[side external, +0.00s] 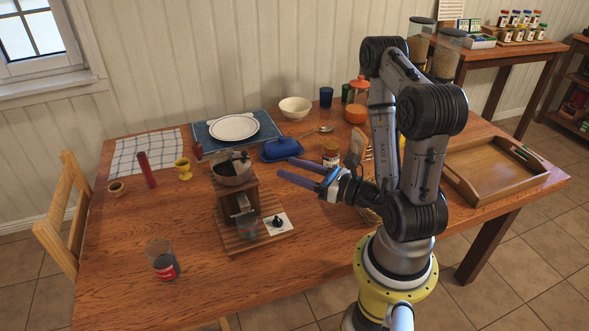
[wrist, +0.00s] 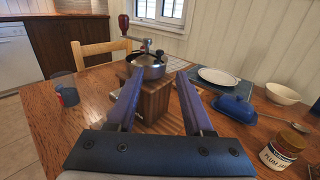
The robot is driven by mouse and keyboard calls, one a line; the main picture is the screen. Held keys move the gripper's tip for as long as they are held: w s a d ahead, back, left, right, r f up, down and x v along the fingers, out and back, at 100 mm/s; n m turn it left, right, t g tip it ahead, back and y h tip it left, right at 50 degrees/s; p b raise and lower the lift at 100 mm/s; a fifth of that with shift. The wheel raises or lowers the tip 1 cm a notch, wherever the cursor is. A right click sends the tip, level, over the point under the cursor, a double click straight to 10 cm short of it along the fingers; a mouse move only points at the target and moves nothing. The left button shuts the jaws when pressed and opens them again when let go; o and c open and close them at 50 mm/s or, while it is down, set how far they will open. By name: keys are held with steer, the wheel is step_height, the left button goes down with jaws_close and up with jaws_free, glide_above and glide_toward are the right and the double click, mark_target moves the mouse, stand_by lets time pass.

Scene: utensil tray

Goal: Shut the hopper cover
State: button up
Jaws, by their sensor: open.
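A wooden grinder (side external: 228,206) stands upright on a slatted board on the table. Its round metal hopper (side external: 233,176) is on top, with dark and pale parts inside its rim; I cannot tell clearly how the cover sits. In the wrist view the hopper (wrist: 147,68) shows ahead, with a crank and red knob (wrist: 124,24) above it. My gripper (side external: 286,168) is open and empty, with its blue fingers pointing left at the grinder. It is apart from the grinder, to its right. In the wrist view the wooden body (wrist: 155,98) shows between the fingers.
A blue butter dish (side external: 282,149) lies behind my fingers, and a jam jar (wrist: 283,148) is close on the right. A glass with a red label (side external: 162,260) stands front left. A yellow egg cup (side external: 183,168) is left of the grinder. The table's front middle is clear.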

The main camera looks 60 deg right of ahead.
steer(key=c, duration=0.4)
steer(key=r+y, duration=0.1)
steer(key=w+a+t+y, duration=0.1)
steer(key=y, duration=0.1)
steer(key=shift+w+r, duration=0.25)
steer(key=shift+r, duration=0.15)
jaws_close()
steer(key=w+r+n+g+y, duration=0.2)
steer(key=w+r+n+y, duration=0.15)
steer(key=n+y, duration=0.65)
steer(key=n+g+h, duration=0.2)
steer(key=n+g, duration=1.1)
steer(key=g, duration=0.7)
glide_toward(242, 158)
steer(key=s+d+r, duration=0.1)
steer(key=s+r, duration=0.1)
steer(key=s, duration=0.4)
steer(key=w+d+r+n+h, duration=0.2)
steer(key=w+d+r+h, duration=0.25)
steer(key=w, duration=0.25)
steer(key=shift+t+h, duration=0.4)
steer(key=shift+h, duration=0.15)
steer(key=a+f, duration=0.2)
steer(key=f, duration=0.1)
steer(key=s+a+f, duration=0.1)
steer(key=a+f, duration=0.5)
steer(key=shift+s+a+f, duration=0.15)
steer(key=shift+s+f, duration=0.2)
steer(key=shift+s+a, duration=0.2)
steer(key=shift+a, duration=0.2)
